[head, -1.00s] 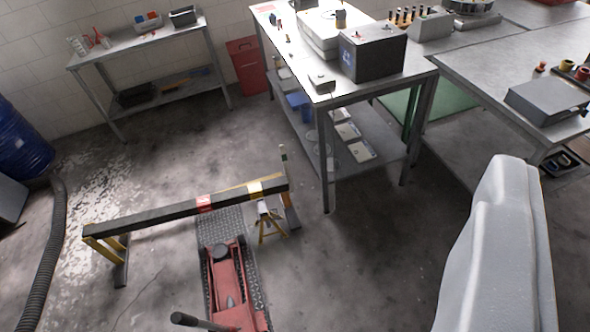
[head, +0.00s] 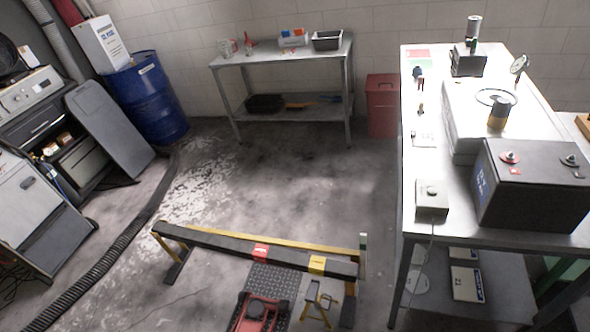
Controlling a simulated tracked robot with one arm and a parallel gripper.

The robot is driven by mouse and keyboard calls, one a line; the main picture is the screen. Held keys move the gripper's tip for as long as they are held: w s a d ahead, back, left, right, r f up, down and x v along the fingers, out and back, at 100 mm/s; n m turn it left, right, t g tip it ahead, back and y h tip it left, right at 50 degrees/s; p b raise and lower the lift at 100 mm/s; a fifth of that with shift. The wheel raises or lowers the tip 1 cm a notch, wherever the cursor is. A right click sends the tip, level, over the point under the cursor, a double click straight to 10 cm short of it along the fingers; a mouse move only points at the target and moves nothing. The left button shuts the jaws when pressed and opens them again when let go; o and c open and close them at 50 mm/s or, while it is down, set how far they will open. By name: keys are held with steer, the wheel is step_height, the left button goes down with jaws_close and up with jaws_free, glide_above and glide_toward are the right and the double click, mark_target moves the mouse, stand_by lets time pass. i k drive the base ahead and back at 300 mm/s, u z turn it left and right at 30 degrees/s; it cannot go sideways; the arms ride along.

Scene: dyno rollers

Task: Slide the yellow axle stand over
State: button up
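The yellow axle stand (head: 318,306) is small, with splayed yellow legs. It stands on the floor near the bottom of the head view, close to the right end of a long black beam (head: 225,243). The beam has a red band and a yellow band and rests on low end supports. I cannot tell whether the stand touches the beam. A red floor jack (head: 262,310) is to the left of the stand, on a dark tread plate (head: 268,279), and is cut off by the picture's lower edge. My gripper is not in view.
A steel workbench (head: 415,110) with a black battery (head: 530,185) stands on the right, close to the beam's end. A shelf table (head: 285,58), a red bin (head: 382,105) and a blue drum (head: 148,98) line the back. A black hose (head: 125,235) crosses the left floor.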

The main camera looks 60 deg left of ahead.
mark_target(336, 301)
steer(key=u, duration=0.5)
steer(key=i, duration=1.05)
steer(key=u, duration=0.95)
steer(key=i, duration=0.35)
steer(key=u, duration=0.1)
steer(key=k, duration=0.9)
steer(key=u, duration=0.2)
steer(key=i, duration=0.95)
steer(key=z, duration=0.1)
